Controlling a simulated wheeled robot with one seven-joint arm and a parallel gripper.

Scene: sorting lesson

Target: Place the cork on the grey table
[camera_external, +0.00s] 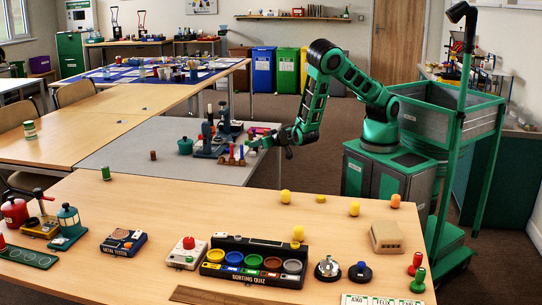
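The grey table (205,173) stands in the middle of the view, between wooden tables. A small brown cylinder (153,155) stands upright on its left part; it may be the cork, but it is too small to be sure. My gripper (257,144) is low over the right end of the grey table, beside a cluster of small items. Its fingers are too small and too mixed with the items to show whether they are open or hold anything.
On the grey table are a green pot (185,145), a dark blue device (208,140) and a wooden piece with coloured pegs (236,156). The front wooden table holds a sorting quiz tray (255,262) and yellow pieces (285,196). The grey table's front left is clear.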

